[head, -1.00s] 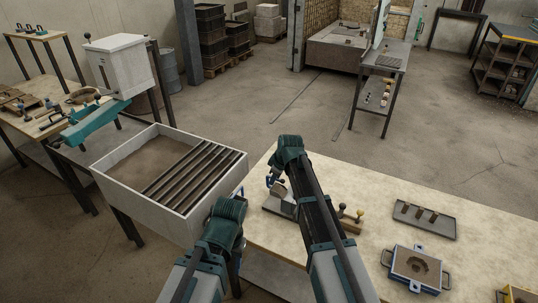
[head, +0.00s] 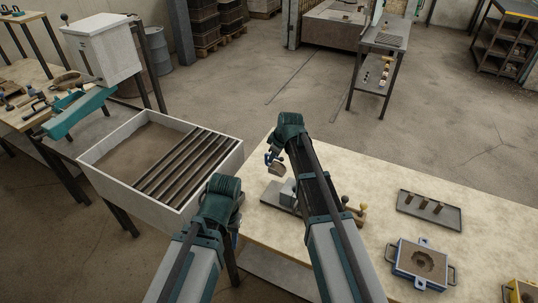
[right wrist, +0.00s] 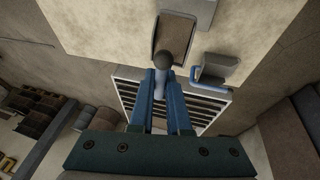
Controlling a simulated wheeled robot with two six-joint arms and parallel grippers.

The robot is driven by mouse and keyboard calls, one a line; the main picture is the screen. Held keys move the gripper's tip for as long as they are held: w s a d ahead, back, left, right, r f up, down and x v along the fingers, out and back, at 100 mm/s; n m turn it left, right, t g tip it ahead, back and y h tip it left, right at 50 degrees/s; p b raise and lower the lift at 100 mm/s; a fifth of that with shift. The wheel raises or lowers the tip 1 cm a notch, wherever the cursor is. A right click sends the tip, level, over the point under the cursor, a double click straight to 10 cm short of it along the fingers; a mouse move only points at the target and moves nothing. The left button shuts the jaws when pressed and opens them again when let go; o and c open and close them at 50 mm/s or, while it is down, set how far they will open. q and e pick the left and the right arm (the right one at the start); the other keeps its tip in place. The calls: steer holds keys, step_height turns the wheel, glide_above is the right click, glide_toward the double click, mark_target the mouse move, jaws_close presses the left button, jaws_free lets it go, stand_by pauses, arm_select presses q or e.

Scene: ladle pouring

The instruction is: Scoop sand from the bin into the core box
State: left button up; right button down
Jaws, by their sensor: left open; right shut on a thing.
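The sand bin (head: 104,153) is a pale open box at left, with brown sand and dark slats across its right part. The core box (head: 422,262) is blue-framed with side handles and a hollow in its top, at the table's right. My right gripper (head: 271,158) is shut on a small scoop (head: 277,168), held above its grey stand (head: 283,197). In the right wrist view my blue fingers (right wrist: 161,92) grip the handle below a dark ball knob, with the scoop's brown pan (right wrist: 177,36) beyond. My left gripper (head: 238,216) is open beside the bin's right corner, mostly hidden by its wrist.
A dark tray (head: 430,210) with several small pegs lies behind the core box. A wooden block with knobs (head: 353,212) sits right of my right arm. A yellow box (head: 522,293) is at the lower right edge. A gap separates the bin from the table.

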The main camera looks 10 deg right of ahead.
steer(key=s+d+t+y+b, duration=0.4)
steer(key=s+d+y+b, duration=0.1)
steer(key=d+b, duration=0.2)
steer(key=shift+s+d+f+m+b, duration=0.25)
steer(key=shift+s+d+m+b, duration=0.05)
steer(key=shift+s+b, duration=0.05)
stand_by(0.9)
steer(key=shift+r, duration=0.1)
steer(key=shift+s+d+t+y+b, duration=0.45)
steer(key=shift+d+t+y+b, duration=0.2)
steer(key=shift+b, duration=0.9)
